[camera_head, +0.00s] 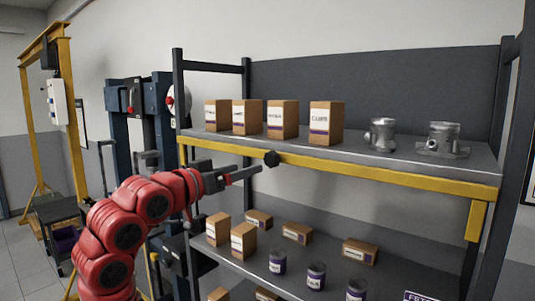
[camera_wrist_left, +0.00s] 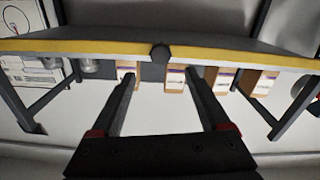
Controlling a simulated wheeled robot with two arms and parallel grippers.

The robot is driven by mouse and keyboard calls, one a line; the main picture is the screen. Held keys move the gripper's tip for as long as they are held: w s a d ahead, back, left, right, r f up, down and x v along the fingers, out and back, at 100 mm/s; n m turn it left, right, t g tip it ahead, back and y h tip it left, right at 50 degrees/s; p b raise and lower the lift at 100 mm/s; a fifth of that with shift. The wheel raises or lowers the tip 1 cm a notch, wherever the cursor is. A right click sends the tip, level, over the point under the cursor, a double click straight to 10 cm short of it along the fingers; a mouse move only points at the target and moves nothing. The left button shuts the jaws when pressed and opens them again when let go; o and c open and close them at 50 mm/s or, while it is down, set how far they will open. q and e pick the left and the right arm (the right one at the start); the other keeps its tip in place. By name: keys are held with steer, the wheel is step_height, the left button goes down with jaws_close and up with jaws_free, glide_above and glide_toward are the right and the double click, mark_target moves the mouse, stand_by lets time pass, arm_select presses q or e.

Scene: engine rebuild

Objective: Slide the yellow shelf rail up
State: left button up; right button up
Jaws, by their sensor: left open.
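The yellow shelf rail (camera_head: 370,178) runs along the front edge of the upper shelf. It also crosses the left wrist view (camera_wrist_left: 240,52). A dark round knob (camera_head: 271,158) sits on the rail, left of its middle, and it shows in the left wrist view (camera_wrist_left: 160,52). My left gripper (camera_head: 252,173) is in front of the rail, just below and left of the knob in the head view. In the left wrist view its fingers (camera_wrist_left: 162,75) are spread and empty, with the knob beyond and between the tips. I cannot tell the exact gap. My right gripper is not in view.
The upper shelf (camera_head: 355,150) holds several cartons (camera_head: 283,119) and metal parts (camera_head: 381,135). The lower shelf (camera_head: 240,262) holds small boxes and cans (camera_head: 316,276). A dark upright (camera_head: 180,90) stands at the left. Open space lies in front of the rail's right half.

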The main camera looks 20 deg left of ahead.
mark_target(269, 161)
arm_select(q)
steer(key=p+x, duration=0.3)
steer(key=x, duration=0.5)
steer(key=shift+w+d+p, duration=0.1)
steer(key=shift+w+p, duration=0.2)
steer(key=shift+w, duration=0.05)
steer(key=shift+w+d, duration=0.25)
steer(key=shift+w, duration=0.3)
jaws_close()
steer(key=shift+f, duration=0.1)
